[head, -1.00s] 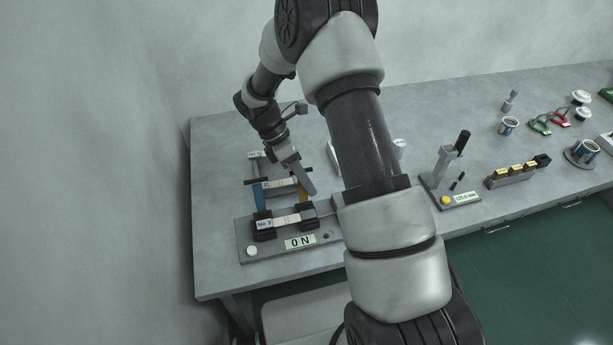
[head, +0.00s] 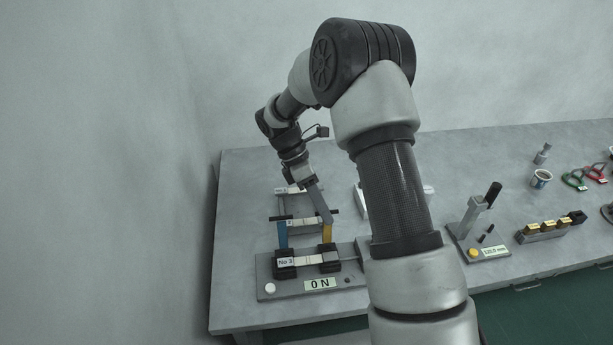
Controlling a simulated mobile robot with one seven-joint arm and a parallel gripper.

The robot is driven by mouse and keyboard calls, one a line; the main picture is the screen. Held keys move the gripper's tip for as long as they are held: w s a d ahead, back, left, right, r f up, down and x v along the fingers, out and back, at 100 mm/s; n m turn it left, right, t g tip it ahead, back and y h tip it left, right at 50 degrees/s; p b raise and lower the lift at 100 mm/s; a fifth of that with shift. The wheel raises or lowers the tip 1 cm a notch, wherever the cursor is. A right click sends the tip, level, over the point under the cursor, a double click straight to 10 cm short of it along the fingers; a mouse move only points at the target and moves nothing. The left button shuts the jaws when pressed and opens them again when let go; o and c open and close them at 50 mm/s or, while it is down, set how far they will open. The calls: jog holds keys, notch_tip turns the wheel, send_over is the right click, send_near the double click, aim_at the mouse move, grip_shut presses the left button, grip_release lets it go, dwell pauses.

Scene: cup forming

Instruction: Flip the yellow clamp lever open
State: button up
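The yellow clamp lever (head: 326,233) stands upright at the right side of the clamp fixture (head: 263,289) on the bench. A blue lever (head: 282,235) stands upright at the left side of the same fixture. My gripper (head: 323,210) is just above and behind the top of the yellow lever. A grey finger reaches down close to the lever's top; I cannot tell whether it touches. The gap between the fingers is not clear, so I cannot tell whether it is open or shut.
A bar marked "No 3" (head: 308,260) lies across the black blocks at the front, above an "0 N" display (head: 320,283). A lever press (head: 475,220) and a block with brass pieces (head: 543,229) stand to the right. The wall is close on the left.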

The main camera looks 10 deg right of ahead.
jog(key=v, duration=1.2)
jog(key=shift+r, duration=0.15)
